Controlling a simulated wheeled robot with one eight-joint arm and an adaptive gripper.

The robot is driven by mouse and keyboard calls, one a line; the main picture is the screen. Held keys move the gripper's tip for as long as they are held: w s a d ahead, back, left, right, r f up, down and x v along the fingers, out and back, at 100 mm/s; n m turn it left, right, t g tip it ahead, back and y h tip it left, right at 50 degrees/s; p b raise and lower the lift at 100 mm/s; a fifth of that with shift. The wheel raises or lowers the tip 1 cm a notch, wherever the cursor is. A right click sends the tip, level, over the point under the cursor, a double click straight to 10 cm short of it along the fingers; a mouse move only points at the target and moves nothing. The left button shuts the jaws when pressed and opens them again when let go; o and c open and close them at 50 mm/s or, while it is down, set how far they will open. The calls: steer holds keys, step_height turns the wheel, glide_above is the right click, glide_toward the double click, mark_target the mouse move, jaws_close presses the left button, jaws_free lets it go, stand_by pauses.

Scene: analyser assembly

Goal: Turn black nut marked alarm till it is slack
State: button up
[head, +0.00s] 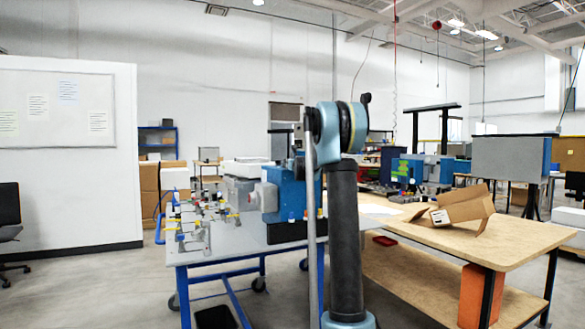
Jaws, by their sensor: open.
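An analyser assembly with a blue housing (287,192) and grey boxy parts (240,193) stands on a blue-legged table (225,243), left of my arm. Small pipe fittings and valves (195,217) with yellow, red and blue bits spread along its left side. The black nut marked alarm cannot be made out at this distance. My arm stands upright in the middle and covers the assembly's right edge. My gripper is not visible in this view.
A wooden workbench (490,243) with an open cardboard box (460,208) stands at the right, with an orange block (473,297) below. A black bin (215,318) is under the blue-legged table. The floor (90,285) at the left is mostly clear, with a black chair (9,225) at the edge.

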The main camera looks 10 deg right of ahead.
jaws_close()
steer(key=shift+d+y, duration=0.2)
steer(key=shift+y, duration=0.1)
steer(key=n+g+y, duration=0.1)
steer(key=n+y, duration=0.1)
steer(key=y, duration=0.1)
steer(key=n+g+y, duration=0.1)
steer(key=n+y, duration=0.2)
steer(key=y, duration=0.1)
steer(key=shift+w+d+n+g+y, duration=0.15)
steer(key=shift+w+n+g+y, duration=0.05)
steer(key=shift+n+g+y, duration=0.1)
steer(key=n+g+y, duration=0.3)
steer(key=y, duration=0.1)
steer(key=shift+w+d+n+g, duration=0.1)
steer(key=shift+n+g, duration=0.2)
steer(key=c, duration=1.2)
jaws_free()
steer(key=shift+n+g+y, duration=1.6)
steer(key=shift+n+g, duration=0.1)
steer(key=shift+g, duration=0.5)
